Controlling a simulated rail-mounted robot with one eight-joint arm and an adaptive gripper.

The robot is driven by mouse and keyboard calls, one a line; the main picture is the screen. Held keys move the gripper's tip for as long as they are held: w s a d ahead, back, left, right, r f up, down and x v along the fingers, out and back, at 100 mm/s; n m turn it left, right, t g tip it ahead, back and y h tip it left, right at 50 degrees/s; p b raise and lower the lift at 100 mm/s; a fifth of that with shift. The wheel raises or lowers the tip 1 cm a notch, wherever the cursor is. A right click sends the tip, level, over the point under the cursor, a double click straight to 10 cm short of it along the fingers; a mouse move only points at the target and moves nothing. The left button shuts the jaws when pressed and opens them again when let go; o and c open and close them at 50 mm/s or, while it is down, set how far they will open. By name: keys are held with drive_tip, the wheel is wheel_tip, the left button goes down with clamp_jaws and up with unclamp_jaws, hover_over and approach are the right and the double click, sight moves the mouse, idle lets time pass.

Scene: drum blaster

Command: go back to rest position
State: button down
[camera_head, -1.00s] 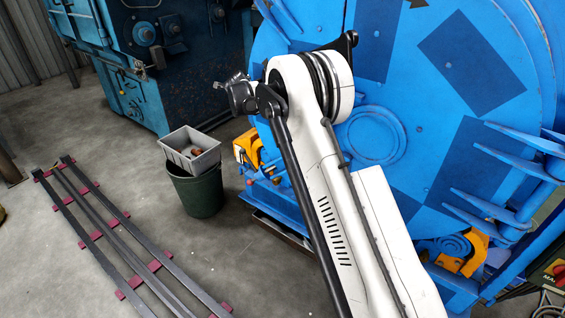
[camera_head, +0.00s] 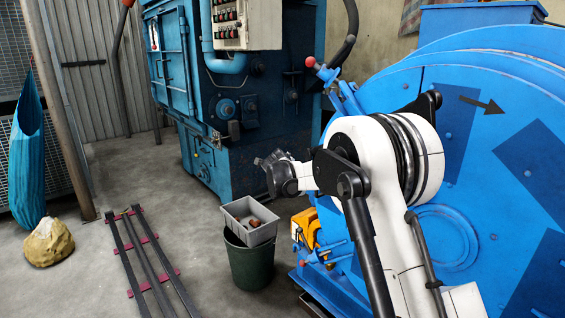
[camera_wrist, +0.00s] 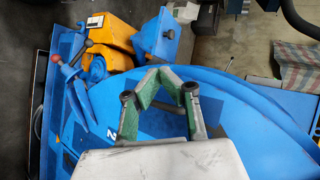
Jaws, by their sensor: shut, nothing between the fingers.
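My gripper (camera_wrist: 158,80) shows in the wrist view with its two green-lined fingers closed together at the tips, and nothing is held. In that view it is in front of the blue drum machine (camera_wrist: 240,95), with no clear contact. In the head view, my white arm reaches up in front of the blue drum machine (camera_head: 455,235). A dark end piece of my arm points left there, and the fingers cannot be made out.
A grey bin (camera_head: 236,211) with brown pieces sits on a dark green bucket (camera_head: 250,262). A blue cabinet machine (camera_head: 235,105) stands behind. Metal rails (camera_head: 142,255) lie on the floor, left. A red-tipped lever (camera_wrist: 75,65) and orange parts (camera_wrist: 112,35) show near the drum.

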drive_tip(key=s+d+r+n+g+p, duration=0.1)
drive_tip(key=s+d+r+n, duration=0.2)
drive_tip(key=s+r, duration=0.5)
drive_tip(key=s+d+r+n+g+y+p, duration=0.1)
drive_tip(key=s+d+r+n+p, duration=0.2)
drive_tip(key=s, duration=0.9)
drive_tip(key=s+d+r+n, duration=0.35)
drive_tip(key=s+r, duration=0.25)
drive_tip(key=s, duration=0.4)
drive_tip(key=s+f+n+g+y+p, duration=0.1)
drive_tip(key=s+n, duration=0.4)
drive_tip(key=s, duration=1.1)
drive_tip(key=s+f+n+g+y+p, duration=0.1)
drive_tip(key=s+f+n, duration=0.3)
drive_tip(key=s, duration=1.1)
drive_tip(key=shift+s+d+f+n+y+p, duration=0.3)
drive_tip(key=shift+n+p, duration=0.4)
drive_tip(key=shift+n, duration=0.55)
